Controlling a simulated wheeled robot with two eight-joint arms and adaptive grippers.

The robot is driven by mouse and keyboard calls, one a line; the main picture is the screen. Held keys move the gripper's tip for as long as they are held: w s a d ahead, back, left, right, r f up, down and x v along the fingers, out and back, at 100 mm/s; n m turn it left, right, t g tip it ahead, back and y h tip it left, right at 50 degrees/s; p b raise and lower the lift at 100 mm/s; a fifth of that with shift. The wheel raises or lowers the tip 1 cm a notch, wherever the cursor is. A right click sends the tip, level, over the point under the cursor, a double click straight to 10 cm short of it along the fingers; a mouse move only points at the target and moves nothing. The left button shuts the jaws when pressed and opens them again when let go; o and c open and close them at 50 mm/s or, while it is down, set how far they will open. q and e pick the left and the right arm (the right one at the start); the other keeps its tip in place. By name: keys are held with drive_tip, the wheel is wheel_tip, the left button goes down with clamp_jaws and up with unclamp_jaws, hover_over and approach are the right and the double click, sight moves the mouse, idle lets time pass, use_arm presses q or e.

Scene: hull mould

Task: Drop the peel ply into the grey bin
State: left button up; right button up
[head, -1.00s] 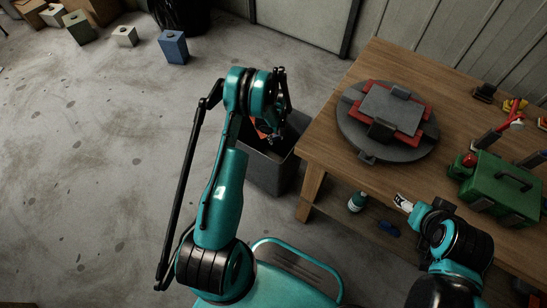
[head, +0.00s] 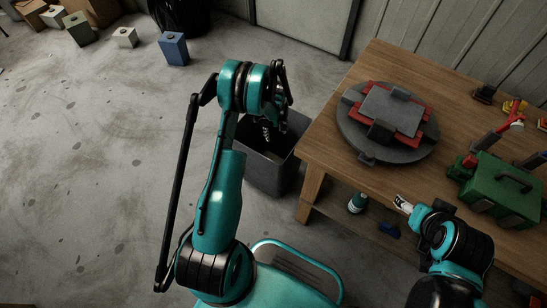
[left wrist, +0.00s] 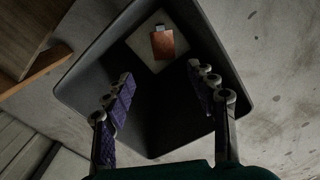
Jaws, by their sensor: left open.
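The grey bin (head: 266,172) stands on the floor beside the workbench's left end. My left gripper (head: 267,133) is over its mouth, fingers pointing down. In the left wrist view my left gripper (left wrist: 160,78) is open, its purple-padded fingers apart with nothing between them. Beyond the fingertips, an orange-brown rectangular sheet with a small grey tab, seemingly the peel ply (left wrist: 162,45), lies inside the bin (left wrist: 77,92) over a pale patch. It is apart from both fingers. My right gripper (head: 405,204) is low by the bench's front edge; its jaws are too small to read.
The wooden bench (head: 330,150) carries a round dark mould (head: 357,141) with red parts, and a green toolbox (head: 500,185). A green bottle (head: 357,202) stands below. Coloured blocks, including a blue one (head: 173,48), stand far left. The left floor is mostly clear.

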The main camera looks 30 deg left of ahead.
use_arm(q)
wheel_tip(320, 180, up, 7)
drive_tip(key=shift+r, duration=0.2)
idle(0.4)
